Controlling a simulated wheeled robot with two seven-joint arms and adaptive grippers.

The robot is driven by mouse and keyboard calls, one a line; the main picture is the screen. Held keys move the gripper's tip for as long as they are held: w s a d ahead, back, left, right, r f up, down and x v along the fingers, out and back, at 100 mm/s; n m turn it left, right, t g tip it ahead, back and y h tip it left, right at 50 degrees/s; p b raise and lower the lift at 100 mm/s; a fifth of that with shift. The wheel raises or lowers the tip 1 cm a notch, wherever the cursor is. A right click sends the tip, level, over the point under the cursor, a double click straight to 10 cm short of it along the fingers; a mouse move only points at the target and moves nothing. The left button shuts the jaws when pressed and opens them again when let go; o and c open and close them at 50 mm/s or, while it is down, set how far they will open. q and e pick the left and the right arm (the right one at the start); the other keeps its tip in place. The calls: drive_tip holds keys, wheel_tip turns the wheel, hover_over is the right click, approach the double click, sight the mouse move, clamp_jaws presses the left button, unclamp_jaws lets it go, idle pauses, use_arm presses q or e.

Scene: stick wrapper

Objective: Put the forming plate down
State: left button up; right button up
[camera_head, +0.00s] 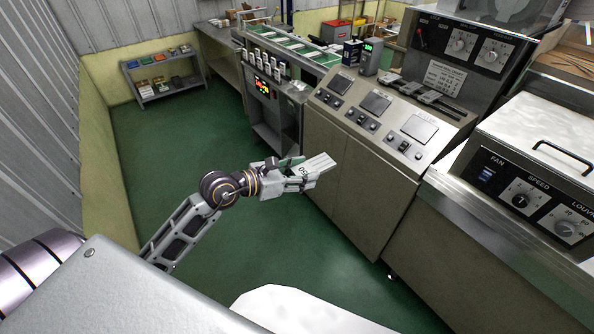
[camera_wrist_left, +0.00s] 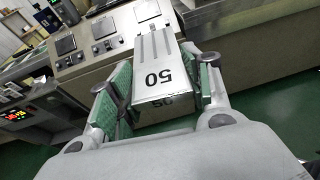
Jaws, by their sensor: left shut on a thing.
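The forming plate (camera_wrist_left: 158,72) is a pale metal block with grooves along its top and the number 50 marked on it. In the left wrist view it sits between the green-padded fingers of my left gripper (camera_wrist_left: 155,98), which is shut on it. In the head view my left gripper (camera_head: 292,178) holds the plate (camera_head: 319,166) in the air above the green floor, in front of the machine cabinet. The plate's far end points toward the cabinet. My right gripper does not show in either view.
The machine cabinet (camera_head: 352,170) has a sloped control panel (camera_head: 377,106) with screens and knobs. Several similar metal plates (camera_head: 432,97) lie on the ledge behind it. A fan-control machine (camera_head: 540,190) stands at right. A low shelf (camera_head: 163,78) stands at the back left. The floor (camera_head: 170,150) at left is clear.

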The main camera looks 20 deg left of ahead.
use_arm(q)
drive_tip(key=d+r+m+g+h, duration=0.5)
drive_tip(key=d+r+m+g, duration=0.1)
drive_tip(key=d, duration=0.6)
drive_tip(key=shift+d+r+m+g, duration=0.25)
drive_tip(key=shift+r+m+g, duration=0.15)
drive_tip(key=shift+r, duration=0.05)
idle(0.4)
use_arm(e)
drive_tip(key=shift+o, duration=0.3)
